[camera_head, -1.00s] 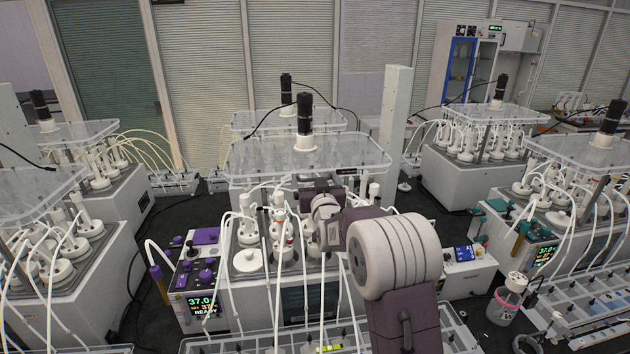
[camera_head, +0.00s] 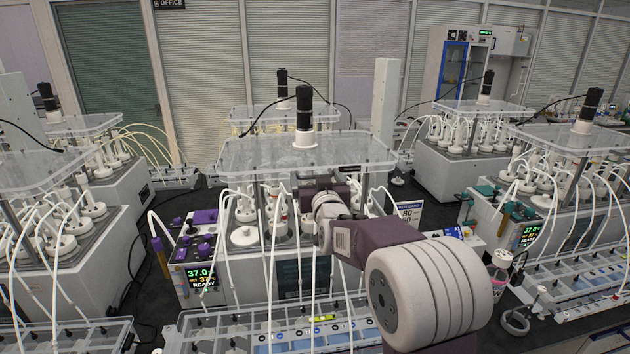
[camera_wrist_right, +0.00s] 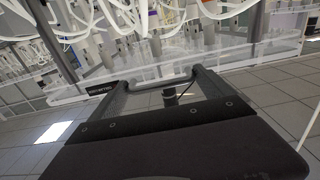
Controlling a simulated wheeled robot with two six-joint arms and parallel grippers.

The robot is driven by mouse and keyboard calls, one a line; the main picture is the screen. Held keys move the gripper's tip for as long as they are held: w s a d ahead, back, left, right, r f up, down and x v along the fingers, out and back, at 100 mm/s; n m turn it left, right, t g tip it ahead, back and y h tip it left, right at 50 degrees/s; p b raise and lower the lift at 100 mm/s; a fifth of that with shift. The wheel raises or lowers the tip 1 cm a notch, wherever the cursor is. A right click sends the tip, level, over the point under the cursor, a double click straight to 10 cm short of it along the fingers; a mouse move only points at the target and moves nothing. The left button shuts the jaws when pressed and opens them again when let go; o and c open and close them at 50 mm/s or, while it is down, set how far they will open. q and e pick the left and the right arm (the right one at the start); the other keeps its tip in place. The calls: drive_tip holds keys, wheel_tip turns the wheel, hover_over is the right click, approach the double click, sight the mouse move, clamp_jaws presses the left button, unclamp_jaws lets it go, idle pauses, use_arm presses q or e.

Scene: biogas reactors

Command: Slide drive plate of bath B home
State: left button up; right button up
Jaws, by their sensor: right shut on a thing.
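The drive plate of the middle bath is a clear plate (camera_head: 265,155) with an upright black motor (camera_head: 304,108) on a white collar. It lies level above the bath (camera_head: 245,285), which has purple controls. I see no letter marking it as bath B. My right gripper (camera_head: 322,184) is at the plate's front edge, by a small black label. In the right wrist view my gripper's two fingers (camera_wrist_right: 162,88) are shut at the plate's edge (camera_wrist_right: 160,74); the exact contact is hard to make out. My wrist hides part of the front edge in the head view. My left gripper is not in view.
White tubes (camera_head: 270,270) hang in front of the bath, above a clear tray (camera_head: 310,335). Similar baths stand left (camera_head: 60,275) and right (camera_head: 470,180), and another behind. A tall white column (camera_head: 384,105) rises close behind the plate's right side.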

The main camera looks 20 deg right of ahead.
drive_tip(key=shift+f, duration=0.25)
drive_tip(key=o, duration=1.8)
drive_tip(key=shift+s+d+r, duration=0.1)
drive_tip(key=shift+s, duration=0.1)
drive_tip(key=b+v, duration=0.3)
drive_tip(key=v, duration=0.6)
